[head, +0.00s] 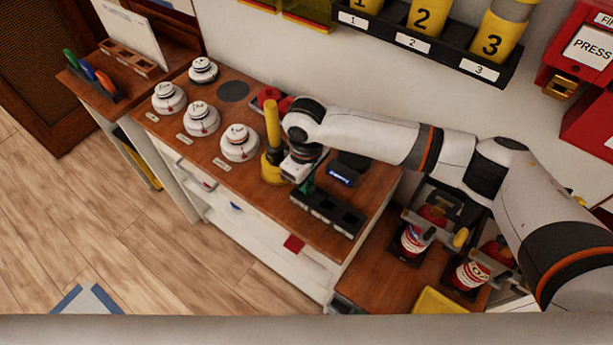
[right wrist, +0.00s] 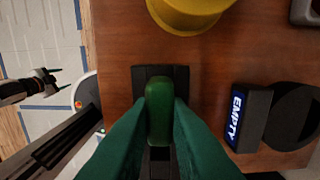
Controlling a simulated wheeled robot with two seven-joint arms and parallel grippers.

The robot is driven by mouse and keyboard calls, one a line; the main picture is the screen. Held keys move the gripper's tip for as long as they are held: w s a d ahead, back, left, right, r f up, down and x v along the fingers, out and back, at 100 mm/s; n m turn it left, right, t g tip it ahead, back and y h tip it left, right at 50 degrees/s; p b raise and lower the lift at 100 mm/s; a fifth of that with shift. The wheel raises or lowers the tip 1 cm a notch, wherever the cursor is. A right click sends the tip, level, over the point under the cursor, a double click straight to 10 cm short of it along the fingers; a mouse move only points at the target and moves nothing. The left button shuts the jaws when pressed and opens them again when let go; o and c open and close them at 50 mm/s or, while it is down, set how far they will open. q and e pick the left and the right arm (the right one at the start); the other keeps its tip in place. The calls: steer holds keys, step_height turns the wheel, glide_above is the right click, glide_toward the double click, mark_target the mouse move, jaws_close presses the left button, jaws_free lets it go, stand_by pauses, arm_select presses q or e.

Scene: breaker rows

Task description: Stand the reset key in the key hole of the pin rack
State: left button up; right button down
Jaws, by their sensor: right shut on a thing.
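My right gripper (head: 305,184) is over the near part of the wooden counter, at the back-left end of the black pin rack (head: 335,222). In the right wrist view its green fingers are shut on the reset key (right wrist: 159,112), a green rounded bar. The rack (right wrist: 160,71) shows beneath and around the key. The key hides the hole under it, so I cannot tell whether its lower end is in the rack or above it. My left gripper (right wrist: 62,80) shows at the left of the right wrist view, away over the floor, fingertips apart and empty.
A yellow post on a round base (head: 272,168) stands close left of my right gripper. A black block labelled EMPTY (right wrist: 248,118) is to the rack's right. White round detectors (head: 240,143) sit further left. Red cans (head: 413,240) stand on the right.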

steer(key=shift+f, duration=0.45)
steer(key=c, duration=1.3)
jaws_free()
step_height(320, 180, up, 12)
steer(key=b, duration=0.1)
steer(key=shift+b, duration=0.35)
